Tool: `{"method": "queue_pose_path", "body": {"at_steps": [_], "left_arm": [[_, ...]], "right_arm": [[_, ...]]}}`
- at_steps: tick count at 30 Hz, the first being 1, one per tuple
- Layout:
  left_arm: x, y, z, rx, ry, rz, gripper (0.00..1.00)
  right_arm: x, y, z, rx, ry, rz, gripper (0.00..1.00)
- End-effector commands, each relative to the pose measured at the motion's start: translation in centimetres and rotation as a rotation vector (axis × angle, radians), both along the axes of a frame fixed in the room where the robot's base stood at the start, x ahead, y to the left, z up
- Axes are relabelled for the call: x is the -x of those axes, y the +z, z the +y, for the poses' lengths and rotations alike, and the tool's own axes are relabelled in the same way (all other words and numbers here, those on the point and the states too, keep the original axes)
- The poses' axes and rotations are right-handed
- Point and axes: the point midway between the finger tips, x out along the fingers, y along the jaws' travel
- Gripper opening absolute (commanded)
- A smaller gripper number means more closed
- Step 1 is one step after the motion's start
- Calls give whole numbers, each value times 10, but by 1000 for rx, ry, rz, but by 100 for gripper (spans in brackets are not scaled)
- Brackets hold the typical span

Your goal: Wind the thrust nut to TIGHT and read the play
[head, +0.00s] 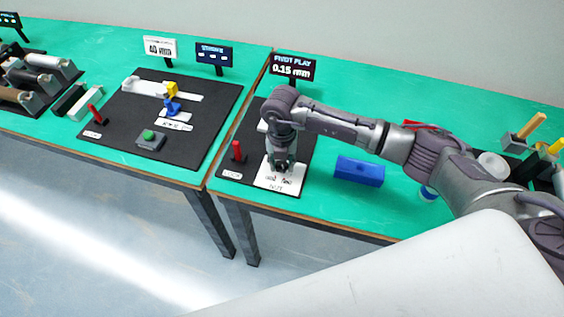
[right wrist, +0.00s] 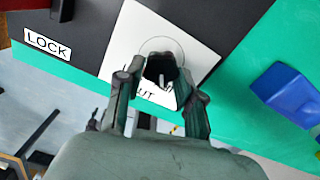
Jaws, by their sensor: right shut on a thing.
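My right gripper (head: 281,167) points down over the white card (head: 291,181) at the front of the right-hand black board. In the right wrist view its two fingers (right wrist: 160,82) are shut on the dark thrust nut (right wrist: 161,68), which sits on the white card (right wrist: 192,41). A thin circle is drawn around the nut, and the card's printing is partly covered by the fingers. In the head view the nut is mostly hidden by the gripper. The display (head: 292,68) reads "PIVOT PLAY 0.15 mm". My left gripper is not in view.
A red lever (head: 238,152) stands left of the gripper; its LOCK label (right wrist: 47,44) shows in the wrist view. A blue block (head: 360,171) lies to the right. Another black board (head: 205,138) with a green button (head: 149,135) is on the left table.

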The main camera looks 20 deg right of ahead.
Motion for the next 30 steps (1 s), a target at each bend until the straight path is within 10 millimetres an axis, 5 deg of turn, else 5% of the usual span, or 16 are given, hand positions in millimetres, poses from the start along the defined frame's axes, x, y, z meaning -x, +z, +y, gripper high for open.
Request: {"method": "queue_pose_path", "body": {"at_steps": [17,18,22,30], "left_arm": [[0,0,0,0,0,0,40],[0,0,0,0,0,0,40],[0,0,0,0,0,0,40],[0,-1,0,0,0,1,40]], "right_arm": [[-1,1,0,-1,-38,-4,2],[-1,1,0,-1,-38,-4,39],[-1,1,0,-1,-37,-4,60],[-1,0,0,-1,-35,-1,62]]}}
